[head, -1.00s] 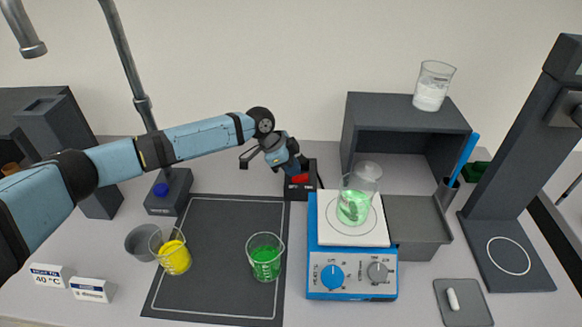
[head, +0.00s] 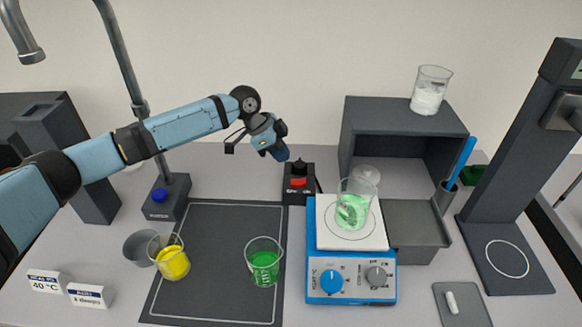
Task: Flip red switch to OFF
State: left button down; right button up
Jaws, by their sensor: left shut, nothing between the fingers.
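The red switch (head: 298,182) sits on a small black box (head: 299,197) at the back of the bench, left of the hotplate. I cannot tell for sure from this view which way the switch is tipped. My left gripper (head: 279,153) is shut and empty. It is above and slightly left of the switch box, apart from it, with its fingers pointing down. My right gripper is not in view.
A blue hotplate (head: 325,289) with a beaker of green liquid (head: 352,209) stands right of the box. A dark mat (head: 215,235) in front holds beakers of yellow (head: 173,263) and green liquid (head: 264,266). A dark shelf (head: 405,112) stands behind the hotplate.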

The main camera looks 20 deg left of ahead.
pick_arm(q)
jog(key=w+v, duration=0.1)
jog(key=v, duration=0.5)
jog(key=shift+s+a+r, duration=0.2)
jog(key=shift+s+r, duration=0.2)
jog(key=shift+s, duration=0.15)
notch_tip(320, 180, up, 13)
jog(key=p, duration=1.2)
jog(key=shift+f, duration=0.1)
